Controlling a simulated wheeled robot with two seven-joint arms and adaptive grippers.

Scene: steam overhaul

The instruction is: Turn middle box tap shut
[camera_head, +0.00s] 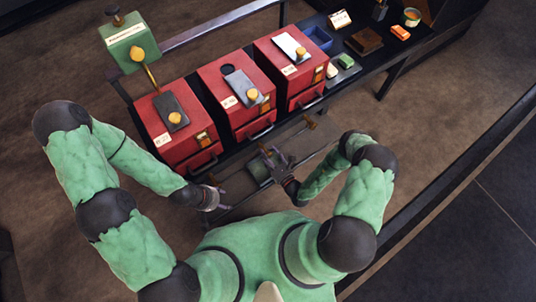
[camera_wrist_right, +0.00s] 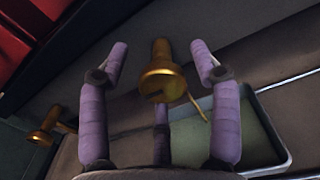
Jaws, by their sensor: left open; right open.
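I see no clear contact. In the head view my right gripper (camera_head: 277,160) is open in front of the middle box and partly hides the tap. My left gripper (camera_head: 214,199) is open and empty in front of the left box (camera_head: 163,125).
A second brass tap (camera_wrist_right: 42,130) is at the left of the wrist view. A tray with a green inside (camera_wrist_right: 262,135) lies below the middle tap. The right box (camera_head: 285,68) has its own tap (camera_head: 310,122). A green box (camera_head: 128,45) stands at the back left.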

